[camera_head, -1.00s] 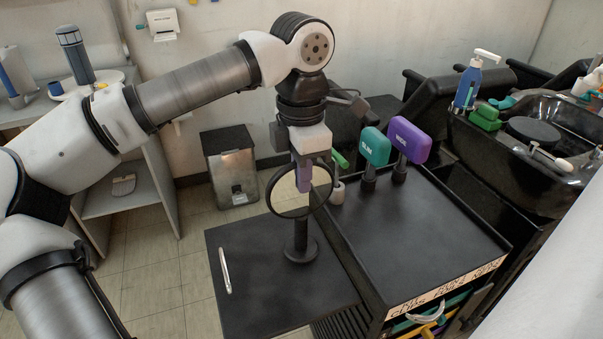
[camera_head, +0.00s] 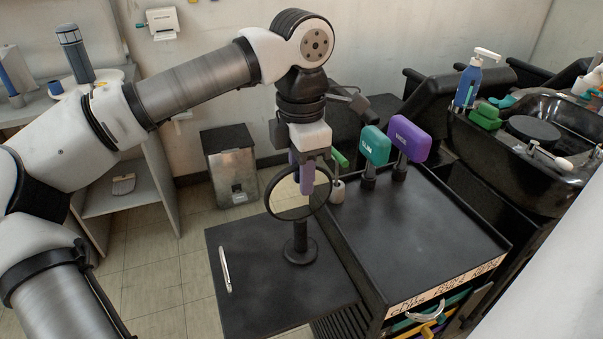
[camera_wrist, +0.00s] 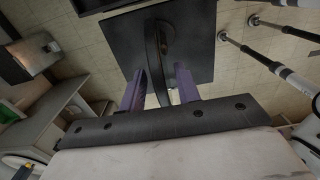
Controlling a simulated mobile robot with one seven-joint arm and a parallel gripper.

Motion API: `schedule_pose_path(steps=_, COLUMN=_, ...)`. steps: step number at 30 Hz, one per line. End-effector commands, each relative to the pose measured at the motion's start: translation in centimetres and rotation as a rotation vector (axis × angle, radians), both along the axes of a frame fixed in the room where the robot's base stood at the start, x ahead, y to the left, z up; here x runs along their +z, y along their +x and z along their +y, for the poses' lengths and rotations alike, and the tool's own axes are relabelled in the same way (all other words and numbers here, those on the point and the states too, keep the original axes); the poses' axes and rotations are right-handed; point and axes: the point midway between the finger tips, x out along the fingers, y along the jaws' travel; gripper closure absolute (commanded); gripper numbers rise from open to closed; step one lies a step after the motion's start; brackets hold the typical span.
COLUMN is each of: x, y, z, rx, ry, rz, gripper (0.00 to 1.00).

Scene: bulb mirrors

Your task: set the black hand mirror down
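The black hand mirror (camera_head: 272,197), a round glass in a black ring on a short stem with a round foot (camera_head: 300,251), stands upright on the black side leaf (camera_head: 262,306) of the trolley. In the wrist view the mirror (camera_wrist: 153,45) shows nearly edge-on. My gripper (camera_head: 302,185) points down at the mirror's upper part. In the wrist view its purple fingers (camera_wrist: 160,85) are spread, one on each side of the ring, with gaps visible. The gripper is open.
The trolley top (camera_head: 420,235) right of the leaf holds a teal brush (camera_head: 375,146) and a purple brush (camera_head: 410,139) standing up, with a green-handled item (camera_head: 340,158) near the mirror. A metal bin (camera_head: 231,167) stands behind. The leaf's front is clear.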

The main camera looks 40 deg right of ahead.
Motion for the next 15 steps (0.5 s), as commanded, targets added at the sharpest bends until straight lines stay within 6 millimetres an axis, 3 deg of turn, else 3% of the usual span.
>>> schedule_pose_path(steps=9, x=6.7, y=0.0, z=-0.1, rx=0.0, ry=-0.002, rz=-0.003, gripper=0.68)
schedule_pose_path(steps=15, x=10.0, y=0.0, z=0.0, rx=0.001, ry=-0.001, rz=-0.002, gripper=0.68)
